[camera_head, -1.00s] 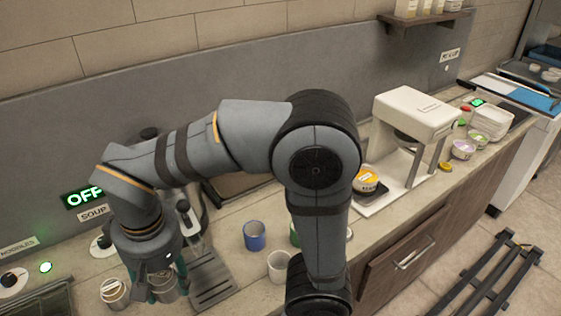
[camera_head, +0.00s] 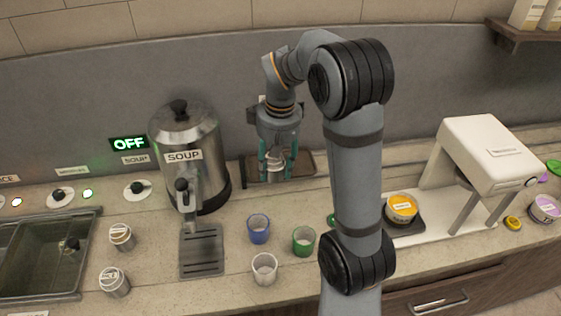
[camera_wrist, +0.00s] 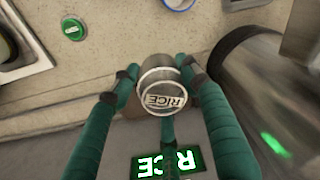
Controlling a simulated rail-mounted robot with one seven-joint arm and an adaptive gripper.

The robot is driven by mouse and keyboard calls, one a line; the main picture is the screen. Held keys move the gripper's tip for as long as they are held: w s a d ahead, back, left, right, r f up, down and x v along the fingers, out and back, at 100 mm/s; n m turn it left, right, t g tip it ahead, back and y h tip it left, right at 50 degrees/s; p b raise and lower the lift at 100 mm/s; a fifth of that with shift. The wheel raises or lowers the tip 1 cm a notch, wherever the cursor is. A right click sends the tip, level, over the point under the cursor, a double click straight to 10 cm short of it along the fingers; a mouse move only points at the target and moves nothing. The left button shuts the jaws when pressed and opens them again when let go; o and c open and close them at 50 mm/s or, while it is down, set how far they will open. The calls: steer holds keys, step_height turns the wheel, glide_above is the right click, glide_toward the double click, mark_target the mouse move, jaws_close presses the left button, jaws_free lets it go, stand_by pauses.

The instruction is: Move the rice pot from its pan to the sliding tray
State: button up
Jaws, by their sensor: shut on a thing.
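The rice pot (camera_wrist: 162,97) is a small metal pot with a round lid marked RICE. In the head view the pot (camera_head: 277,161) is partly hidden by the fingers, and my gripper (camera_head: 277,165) points down at the back of the counter. A shallow brown tray (camera_head: 304,164) against the back wall, apparently the sliding tray, lies beneath or just behind it. I cannot tell whether the pot touches it.
The soup urn (camera_head: 185,155) stands left of my gripper. Blue (camera_head: 258,232), green (camera_head: 303,244) and white (camera_head: 264,271) cups stand in front. Two lidded pots (camera_head: 122,237) are left, beside a dark sink (camera_head: 35,255). A white machine (camera_head: 490,155) stands right.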

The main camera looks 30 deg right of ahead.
steer(key=shift+n, duration=0.4)
steer(key=w+d+f+p, duration=0.2)
steer(key=w+d, duration=0.1)
steer(key=w, duration=0.1)
steer(key=w+d+f+p, duration=0.1)
steer(key=w+d+f, duration=0.1)
steer(key=w, duration=0.2)
steer(key=w+d+f+p, duration=0.2)
steer(key=w+d+f, duration=0.1)
steer(key=w, duration=0.2)
steer(key=shift+w+d+p, duration=0.1)
steer(key=shift+d+p, duration=0.2)
steer(key=shift+p, duration=0.05)
steer(key=shift+w+f, duration=0.1)
steer(key=shift+f, duration=0.1)
steer(key=shift+f+p, duration=0.75)
steer(key=shift+f, duration=1.25)
steer(key=shift+f, duration=0.1)
steer(key=o, duration=1.3)
steer(key=shift+c, duration=0.2)
steer(key=shift+o, duration=0.5)
